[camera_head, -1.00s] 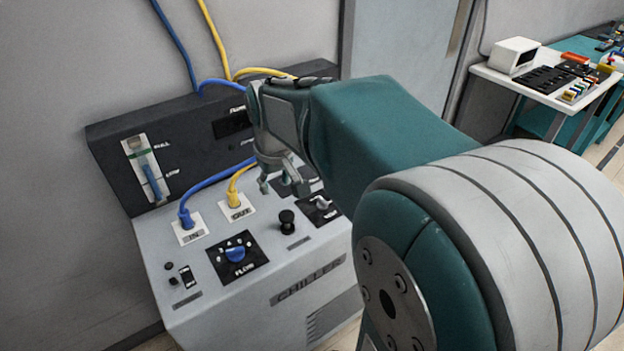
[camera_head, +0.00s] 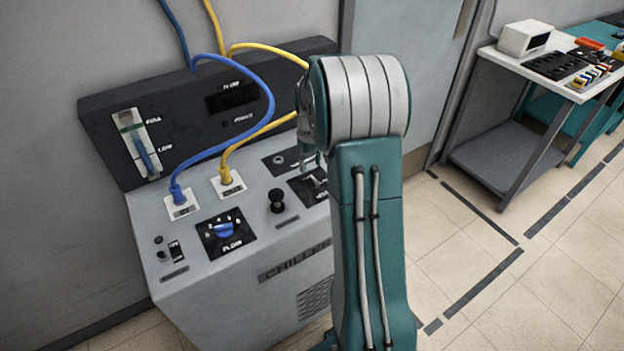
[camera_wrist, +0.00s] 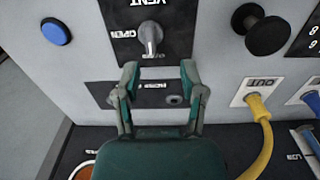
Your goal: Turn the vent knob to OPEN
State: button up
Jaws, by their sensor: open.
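The vent knob (camera_wrist: 150,38) is a grey lever on a black plate marked VENT, with the OPEN label (camera_wrist: 124,34) to its left in the wrist view. Its lever points toward the bottom of that view, not at the label. In the head view, the knob (camera_head: 314,183) is partly visible beside my arm. My gripper (camera_wrist: 159,76) is open and empty. Its two fingers are spread on either side of the knob's line, with the tips just below the knob in the wrist view. I cannot tell whether either finger touches the panel. In the head view the gripper is mostly hidden by my arm.
The chiller top holds a black knob (camera_head: 277,201), a blue flow knob (camera_head: 225,230) and IN and OUT ports with blue (camera_head: 271,100) and yellow hoses (camera_head: 229,158). A blue button (camera_wrist: 56,35) shows in the wrist view. A cart (camera_head: 490,60) stands right.

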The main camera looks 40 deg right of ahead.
aim_at(315, 180)
jog(key=f, duration=0.2)
jog(key=d+f, duration=0.1)
jog(key=f, duration=0.1)
jog(key=d+f, duration=0.1)
jog(key=f, duration=0.1)
jog(key=shift+d, duration=0.1)
jog(key=shift+f, duration=0.25)
jog(key=shift+a, duration=0.7)
jog(key=c, duration=0.7)
jog(key=shift+d+f, duration=0.1)
jog(key=shift+d, duration=0.25)
grip_shut()
